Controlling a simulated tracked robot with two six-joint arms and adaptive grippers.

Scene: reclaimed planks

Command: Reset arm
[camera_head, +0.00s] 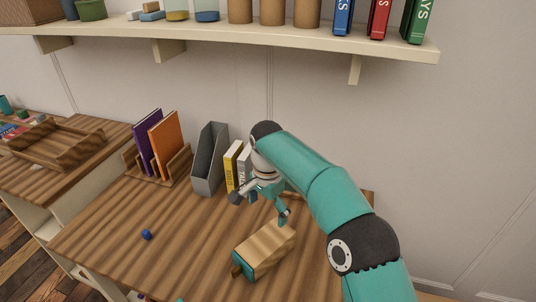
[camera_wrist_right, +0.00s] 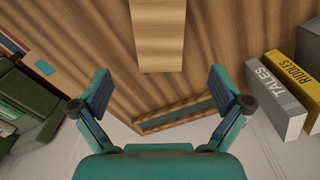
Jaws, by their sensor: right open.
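My right arm comes in from the right in the head view. Its gripper (camera_head: 260,208) is open and empty above the desk, with its fingers spread. A wooden block-like object (camera_head: 268,246) with a teal side and a dark knob at its near end lies on the desk just below and nearer than the gripper. In the right wrist view the open fingers (camera_wrist_right: 157,92) stand wide apart with nothing between them, and a pale wooden block (camera_wrist_right: 158,38) shows beyond them at the top. My left gripper does not show.
On the desk (camera_head: 190,225) stand a grey magazine holder (camera_head: 208,160), yellow and grey books (camera_head: 232,165), and a wooden rack (camera_head: 172,172) with purple and orange books. A small blue object (camera_head: 146,234) lies at the left. A loaded shelf (camera_head: 225,40) hangs above.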

